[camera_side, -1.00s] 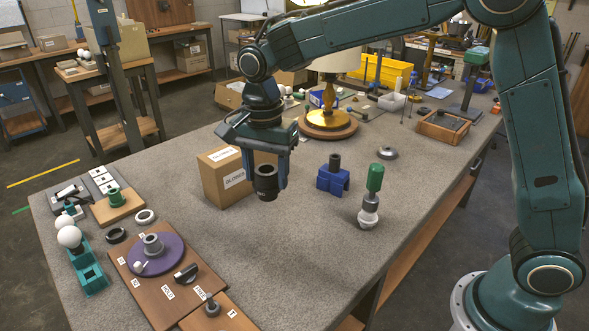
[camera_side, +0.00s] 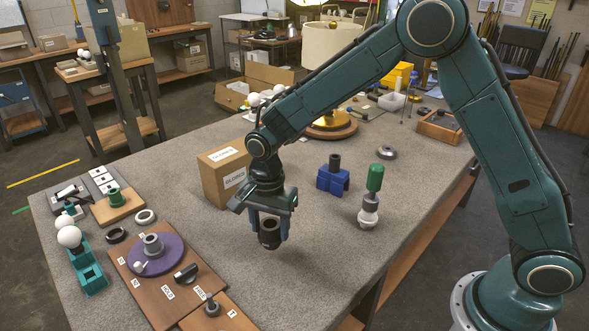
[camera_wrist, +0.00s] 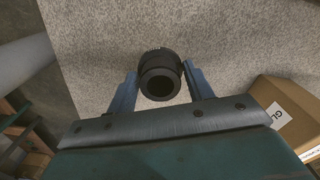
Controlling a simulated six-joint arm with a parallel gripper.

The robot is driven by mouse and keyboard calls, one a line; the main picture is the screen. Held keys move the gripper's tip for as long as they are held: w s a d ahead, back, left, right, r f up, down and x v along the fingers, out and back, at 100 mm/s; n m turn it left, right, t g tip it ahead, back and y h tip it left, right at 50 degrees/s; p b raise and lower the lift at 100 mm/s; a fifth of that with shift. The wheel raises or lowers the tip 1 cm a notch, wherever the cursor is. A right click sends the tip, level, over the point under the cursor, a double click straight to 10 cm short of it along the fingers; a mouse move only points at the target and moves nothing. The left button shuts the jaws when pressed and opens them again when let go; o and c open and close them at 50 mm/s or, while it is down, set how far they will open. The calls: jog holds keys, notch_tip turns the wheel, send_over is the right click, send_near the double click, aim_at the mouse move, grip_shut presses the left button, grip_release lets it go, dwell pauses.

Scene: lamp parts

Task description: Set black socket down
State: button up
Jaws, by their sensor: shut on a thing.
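The black socket (camera_side: 270,236) is a short dark cylinder with a round opening, held low between the fingers of my gripper (camera_side: 270,226). In the side view it is upright, close to the grey tabletop; I cannot tell whether it touches. In the wrist view the black socket (camera_wrist: 160,77) sits between the two blue-grey fingers of my gripper (camera_wrist: 160,86), with its opening facing the camera. The grey table (camera_side: 310,275) around the socket is bare.
A cardboard box labelled GLOBES (camera_side: 222,176) stands just behind and left. A blue holder (camera_side: 333,180) and a green-handled tool on a white bulb (camera_side: 372,195) stand to the right. A wooden board with a purple disc (camera_side: 157,254) lies left. The front tabletop is free.

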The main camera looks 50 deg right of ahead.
aim_at(271, 239)
jog(key=shift+f, duration=2.1)
jog(key=shift+f, duration=0.1)
jog(key=o, duration=1)
jog(key=shift+c, duration=0.2)
notch_tip(271, 239, up, 12)
